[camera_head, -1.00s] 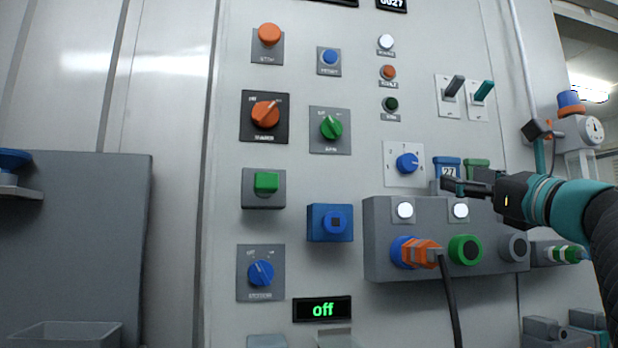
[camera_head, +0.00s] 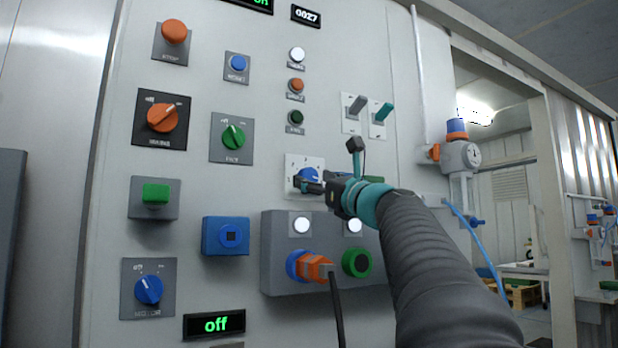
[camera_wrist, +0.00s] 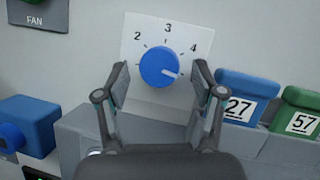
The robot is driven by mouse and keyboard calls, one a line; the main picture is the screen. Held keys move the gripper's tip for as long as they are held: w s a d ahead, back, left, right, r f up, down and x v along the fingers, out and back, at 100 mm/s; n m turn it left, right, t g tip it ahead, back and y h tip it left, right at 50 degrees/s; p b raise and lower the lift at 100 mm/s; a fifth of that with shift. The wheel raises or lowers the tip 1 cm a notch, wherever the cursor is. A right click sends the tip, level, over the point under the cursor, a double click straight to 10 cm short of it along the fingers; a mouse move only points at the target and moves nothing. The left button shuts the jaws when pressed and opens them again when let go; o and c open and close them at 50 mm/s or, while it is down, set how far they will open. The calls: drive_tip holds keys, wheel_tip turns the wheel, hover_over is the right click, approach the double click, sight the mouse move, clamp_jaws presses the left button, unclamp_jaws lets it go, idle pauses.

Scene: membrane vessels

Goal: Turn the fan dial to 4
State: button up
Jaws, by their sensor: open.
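The numbered dial is a blue round knob (camera_wrist: 159,67) on a white plate (camera_wrist: 135,36) marked 2, 3 and 4. Its white pointer line aims right and slightly down, past the 4. My gripper (camera_wrist: 160,80) is open in the wrist view, one finger on each side of the knob; I cannot tell whether they touch it. In the head view my gripper (camera_head: 310,186) is at the white plate and partly hides the blue knob (camera_head: 308,173).
A grey box (camera_head: 280,255) with white buttons and an orange plug (camera_head: 315,267) juts out below the dial. A blue square button housing (camera_head: 225,235) protrudes lower left.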

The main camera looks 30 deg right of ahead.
drive_tip(key=c, duration=1.1)
drive_tip(key=shift+c, duration=0.2)
drive_tip(key=shift+r+n, duration=0.1)
drive_tip(key=shift+n, duration=0.3)
drive_tip(key=n+y, duration=0.1)
drive_tip(key=n, duration=0.1)
drive_tip(key=n+g+p, duration=0.1)
drive_tip(key=n, duration=0.1)
drive_tip(key=n+g+y+p, duration=0.1)
drive_tip(key=n, duration=0.1)
drive_tip(key=shift+d+r+y, duration=0.2)
drive_tip(key=shift+r+y, duration=0.05)
drive_tip(key=shift+y, duration=0.05)
drive_tip(key=shift+n+g+y+p, duration=0.25)
drive_tip(key=shift+n+g+p, duration=0.35)
drive_tip(key=shift+n, duration=0.75)
drive_tip(key=shift+n+g+y+p, duration=0.25)
drive_tip(key=shift+n+g+p, duration=0.35)
drive_tip(key=shift+n, duration=0.75)
